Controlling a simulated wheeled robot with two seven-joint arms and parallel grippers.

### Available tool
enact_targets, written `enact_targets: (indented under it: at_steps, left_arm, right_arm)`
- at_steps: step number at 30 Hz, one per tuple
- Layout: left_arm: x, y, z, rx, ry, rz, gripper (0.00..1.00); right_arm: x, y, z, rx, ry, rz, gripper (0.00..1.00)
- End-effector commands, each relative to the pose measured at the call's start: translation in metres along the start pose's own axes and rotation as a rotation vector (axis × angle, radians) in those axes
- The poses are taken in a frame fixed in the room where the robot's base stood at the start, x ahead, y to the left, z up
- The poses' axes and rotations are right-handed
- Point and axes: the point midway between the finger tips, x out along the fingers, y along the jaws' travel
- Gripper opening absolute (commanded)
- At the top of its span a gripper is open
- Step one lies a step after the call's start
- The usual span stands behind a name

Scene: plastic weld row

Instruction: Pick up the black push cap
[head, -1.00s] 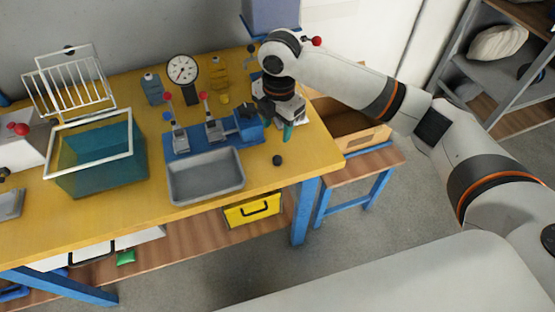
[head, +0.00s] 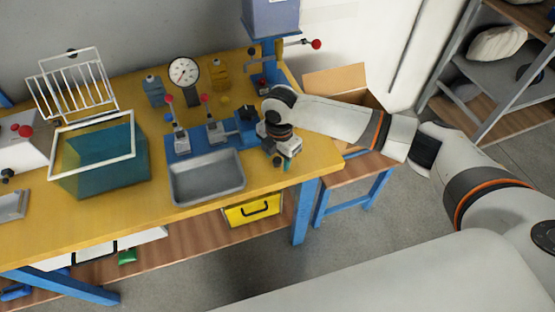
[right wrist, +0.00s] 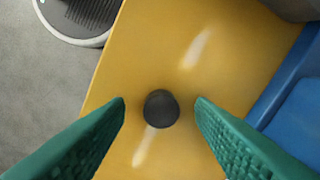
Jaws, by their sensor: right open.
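The black push cap (right wrist: 161,108) is a small dark round piece standing on the yellow tabletop. In the right wrist view it lies between the two green fingers of my right gripper (right wrist: 160,103), with a gap on either side. The fingers are open and empty. In the head view my right gripper (head: 284,160) hangs over the front right of the table, and the cap (head: 277,162) shows as a small dark spot beside it. My left gripper is not in view.
A blue fixture with red-knobbed clamps (head: 212,136) and a grey tray (head: 207,186) stand left of the gripper. A teal bin (head: 100,165) is further left. A blue press (head: 272,20) stands behind. The table's right edge is close by.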

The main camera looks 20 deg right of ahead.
Motion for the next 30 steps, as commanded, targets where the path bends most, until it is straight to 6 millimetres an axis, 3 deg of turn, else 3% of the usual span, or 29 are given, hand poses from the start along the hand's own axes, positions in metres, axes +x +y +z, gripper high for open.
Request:
enact_targets:
  at_steps: [7, 16, 26, 30]
  left_arm:
    - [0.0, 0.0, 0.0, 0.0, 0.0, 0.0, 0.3]
    - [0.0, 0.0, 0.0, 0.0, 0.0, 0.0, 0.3]
    - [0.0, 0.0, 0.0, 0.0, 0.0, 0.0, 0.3]
    - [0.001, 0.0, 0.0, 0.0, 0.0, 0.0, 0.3]
  right_arm:
    - [0.002, 0.0, 0.0, 0.001, 0.0, -0.001, 0.49]
    - [0.002, 0.0, 0.0, 0.001, 0.0, -0.001, 0.02]
    - [0.002, 0.0, -0.001, 0.001, 0.001, -0.002, 0.01]
    - [-0.008, -0.002, -0.001, 0.001, 0.001, -0.005, 0.01]
